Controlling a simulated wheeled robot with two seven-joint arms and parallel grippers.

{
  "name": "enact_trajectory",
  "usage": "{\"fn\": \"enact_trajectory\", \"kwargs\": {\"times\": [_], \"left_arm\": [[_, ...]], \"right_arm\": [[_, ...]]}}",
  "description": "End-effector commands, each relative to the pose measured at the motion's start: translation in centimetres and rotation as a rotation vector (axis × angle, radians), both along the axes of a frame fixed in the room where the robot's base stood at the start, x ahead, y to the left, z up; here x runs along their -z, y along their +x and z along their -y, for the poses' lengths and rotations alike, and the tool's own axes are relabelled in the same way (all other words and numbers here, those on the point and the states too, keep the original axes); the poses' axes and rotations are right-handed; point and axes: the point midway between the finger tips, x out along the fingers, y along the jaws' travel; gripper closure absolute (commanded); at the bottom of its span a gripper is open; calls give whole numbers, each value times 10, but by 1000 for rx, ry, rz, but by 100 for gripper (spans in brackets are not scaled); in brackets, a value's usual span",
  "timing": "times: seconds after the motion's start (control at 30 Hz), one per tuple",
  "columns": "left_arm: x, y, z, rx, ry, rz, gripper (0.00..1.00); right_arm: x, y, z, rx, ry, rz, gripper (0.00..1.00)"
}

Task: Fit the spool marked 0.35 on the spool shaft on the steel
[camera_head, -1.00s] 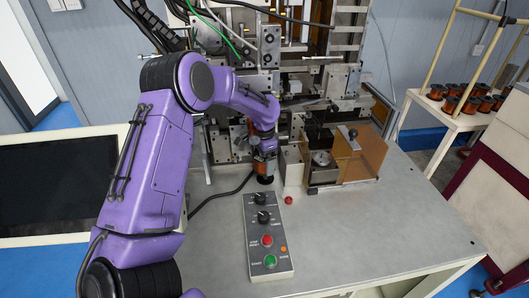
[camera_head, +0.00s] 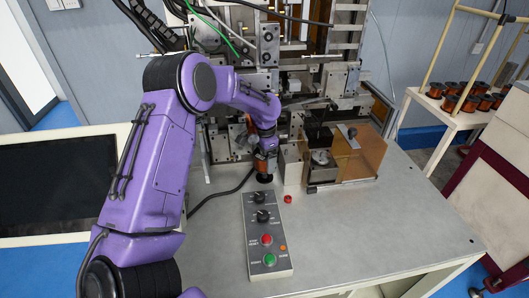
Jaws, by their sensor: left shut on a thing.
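My left gripper (camera_head: 265,158) reaches in from the left and points down over the table, in front of the winder. It is shut on a spool (camera_head: 264,169), of which only a copper-orange part and a dark lower end show. The spool is close above the table or touching it, just behind the control box; I cannot tell which. Its marking is too small to read. The spool shaft cannot be made out among the steel parts of the winder (camera_head: 270,80). My right gripper is not in view.
A control box (camera_head: 266,235) with knobs and buttons lies in front of the gripper. A small red knob (camera_head: 288,199) and an amber cover (camera_head: 360,160) are right of it. Several copper spools (camera_head: 470,103) stand on a rack at right. The table's front right (camera_head: 390,225) is clear.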

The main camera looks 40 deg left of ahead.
Motion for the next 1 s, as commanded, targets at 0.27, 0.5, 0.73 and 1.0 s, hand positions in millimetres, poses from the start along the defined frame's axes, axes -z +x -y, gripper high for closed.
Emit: {"fn": "enact_trajectory", "kwargs": {"times": [0.27, 0.5, 0.73, 1.0], "left_arm": [[-1, -2, 0, 1, 0, 2, 79], [-1, -2, 0, 1, 0, 2, 79], [5, -2, 0, 1, 1, 1, 79], [13, -2, 0, 0, 1, 1, 79]], "right_arm": [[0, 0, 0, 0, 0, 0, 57], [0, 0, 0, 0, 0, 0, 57], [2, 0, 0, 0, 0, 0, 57], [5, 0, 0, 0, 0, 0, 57]]}}
